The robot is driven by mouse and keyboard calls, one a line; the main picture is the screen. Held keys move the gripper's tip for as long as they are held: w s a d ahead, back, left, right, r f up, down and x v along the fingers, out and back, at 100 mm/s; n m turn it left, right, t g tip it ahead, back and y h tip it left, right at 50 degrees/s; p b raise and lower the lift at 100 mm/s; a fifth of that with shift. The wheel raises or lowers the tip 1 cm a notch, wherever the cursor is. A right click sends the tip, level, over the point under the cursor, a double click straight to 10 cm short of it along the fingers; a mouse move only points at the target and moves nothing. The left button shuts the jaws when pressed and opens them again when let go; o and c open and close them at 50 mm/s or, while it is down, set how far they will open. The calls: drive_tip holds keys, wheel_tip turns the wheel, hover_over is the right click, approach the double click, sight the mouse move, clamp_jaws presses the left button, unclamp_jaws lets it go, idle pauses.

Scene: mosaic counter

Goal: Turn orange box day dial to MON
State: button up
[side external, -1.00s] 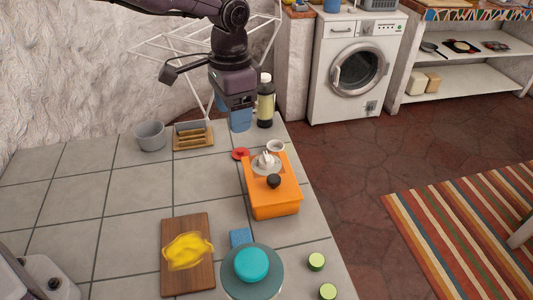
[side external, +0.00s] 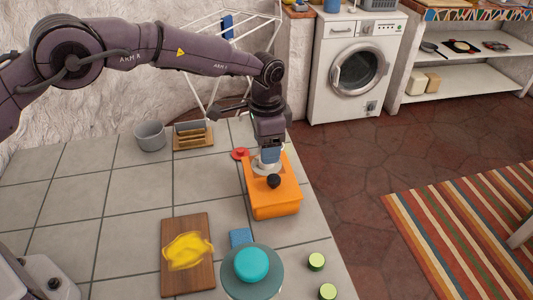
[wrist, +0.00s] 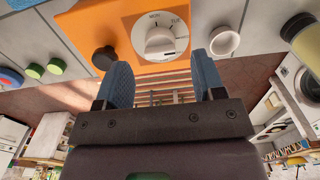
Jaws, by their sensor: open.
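The orange box (side external: 274,203) stands near the counter's right edge. Its top carries a pale dial (wrist: 160,40) with a raised white grip and a round black knob (side external: 273,181). In the wrist view, small day letters ring the dial; MON seems to be at its top, with TUE to its right. I cannot clearly tell which day the dial marks. My gripper (wrist: 162,62) is open and empty, with its blue fingers spread on either side of the dial in that view. In the side view my gripper (side external: 267,155) is right above the dial and partly hides it. Contact is unclear.
A red object (side external: 240,154) lies left of the box; a white cup (wrist: 224,42) stands close by. A blue sponge (side external: 240,237), a teal bowl (side external: 251,265) and a board (side external: 173,283) with a yellow cloth lie nearer. A grey bowl (side external: 150,135) stands behind.

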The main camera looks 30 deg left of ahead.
drive_tip(key=shift+f, duration=1.7)
drive_tip(key=c, duration=0.9)
drive_tip(key=shift+c, duration=0.2)
